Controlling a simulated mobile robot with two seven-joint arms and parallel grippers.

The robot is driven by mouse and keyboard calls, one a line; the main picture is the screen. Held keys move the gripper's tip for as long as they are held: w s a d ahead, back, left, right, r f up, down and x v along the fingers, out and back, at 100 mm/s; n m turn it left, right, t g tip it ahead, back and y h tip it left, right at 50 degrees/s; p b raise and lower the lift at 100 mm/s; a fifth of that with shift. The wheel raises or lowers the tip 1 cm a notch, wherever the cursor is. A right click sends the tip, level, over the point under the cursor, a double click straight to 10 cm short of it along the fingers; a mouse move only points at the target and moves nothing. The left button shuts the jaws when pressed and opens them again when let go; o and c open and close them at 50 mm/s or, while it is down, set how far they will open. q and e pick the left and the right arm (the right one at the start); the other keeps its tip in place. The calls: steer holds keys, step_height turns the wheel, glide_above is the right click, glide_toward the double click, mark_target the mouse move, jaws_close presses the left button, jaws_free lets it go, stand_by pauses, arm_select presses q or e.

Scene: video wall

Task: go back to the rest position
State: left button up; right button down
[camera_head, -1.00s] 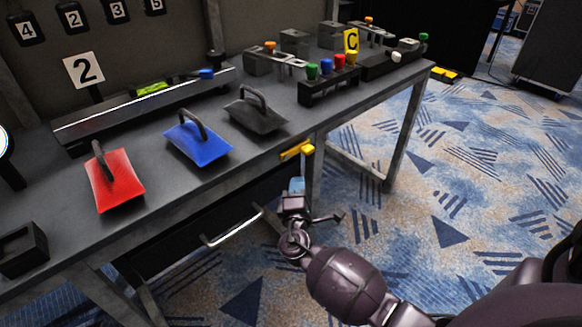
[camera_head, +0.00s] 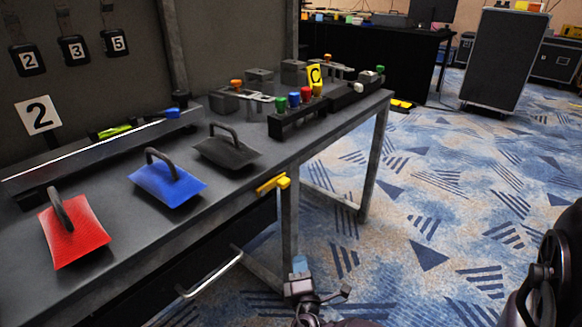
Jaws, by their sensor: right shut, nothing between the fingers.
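My right gripper (camera_head: 301,266) shows at the bottom middle, in front of the table's lower front side and to the right of a drawer handle (camera_head: 212,276). It is small in the picture, holds nothing and is shut. The rest of its arm is mostly cut off by the bottom edge. My left gripper is not in view.
The dark table (camera_head: 120,259) bears a red (camera_head: 84,235), a blue (camera_head: 178,190) and a black handled pad (camera_head: 229,152), plus a peg rack (camera_head: 288,123). A yellow part (camera_head: 273,184) juts from its front edge. A black case (camera_head: 503,60) stands behind.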

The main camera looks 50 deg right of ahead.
steer(key=shift+s+f, duration=0.35)
stand_by(0.4)
